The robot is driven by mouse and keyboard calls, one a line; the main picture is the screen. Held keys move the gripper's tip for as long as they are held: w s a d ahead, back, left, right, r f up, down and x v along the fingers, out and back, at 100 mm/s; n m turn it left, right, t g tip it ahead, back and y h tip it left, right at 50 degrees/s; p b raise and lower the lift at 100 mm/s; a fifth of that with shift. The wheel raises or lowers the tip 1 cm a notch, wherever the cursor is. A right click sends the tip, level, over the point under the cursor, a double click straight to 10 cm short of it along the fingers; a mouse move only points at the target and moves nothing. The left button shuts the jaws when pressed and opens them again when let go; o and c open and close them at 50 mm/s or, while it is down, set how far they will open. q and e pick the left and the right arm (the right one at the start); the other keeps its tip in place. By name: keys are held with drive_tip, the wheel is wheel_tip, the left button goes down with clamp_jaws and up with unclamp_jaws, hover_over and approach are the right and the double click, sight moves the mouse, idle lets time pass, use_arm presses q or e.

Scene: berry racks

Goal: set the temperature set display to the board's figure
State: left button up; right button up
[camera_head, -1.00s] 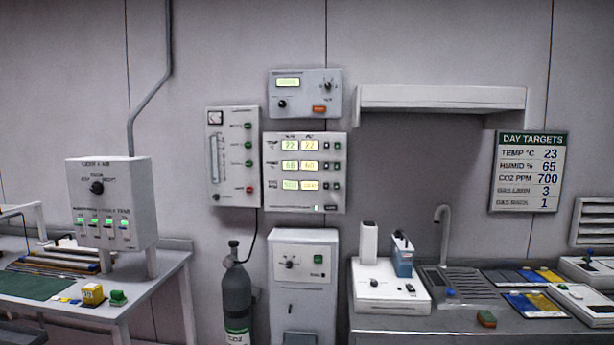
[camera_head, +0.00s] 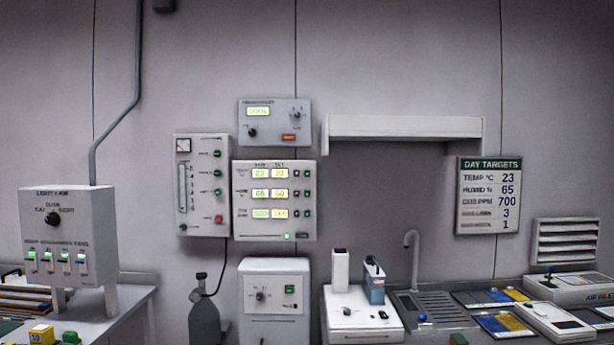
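The grey control panel (camera_head: 239,205) hangs on the wall left of centre, with three rows of lit displays in two columns. The temperature set display (camera_head: 279,173) is the right one in the top row; its figure is small and blurred, possibly 22. Two small dark buttons (camera_head: 301,173) sit right of it. The day targets board (camera_head: 489,195) hangs at the right; its temperature line reads 23. Neither of my grippers is in view.
A flow panel (camera_head: 203,185) is left of the control panel, and a box with a red button (camera_head: 274,122) is above. A grey cabinet (camera_head: 273,300) stands below, beside a dark gas cylinder (camera_head: 203,322). A counter with a sink (camera_head: 440,310) is at the right.

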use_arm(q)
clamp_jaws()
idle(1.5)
